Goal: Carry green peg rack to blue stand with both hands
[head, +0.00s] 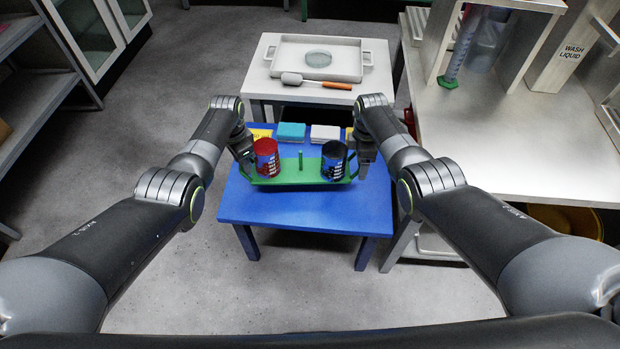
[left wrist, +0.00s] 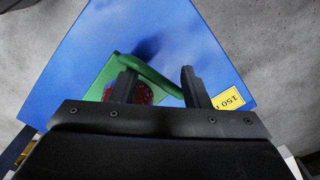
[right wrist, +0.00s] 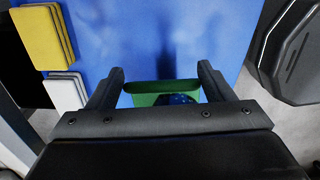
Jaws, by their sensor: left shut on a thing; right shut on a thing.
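The green peg rack (head: 300,180) is over the blue stand (head: 305,207) in the head view. It carries a red can (head: 266,158) on its left and a dark can (head: 333,160) on its right, with a green peg between them. My left gripper (head: 246,165) is shut on the rack's left end; the left wrist view shows the green end bar (left wrist: 150,75) between its fingers. My right gripper (head: 360,168) is shut on the right end, with the green bar (right wrist: 162,86) between its fingers. I cannot tell whether the rack touches the stand.
Yellow, teal (head: 291,131) and white (head: 325,132) blocks lie along the stand's far edge. Behind is a small table with a grey tray (head: 345,60) and an orange-handled tool (head: 320,84). A bench (head: 490,150) stands close on the right. Open floor lies left.

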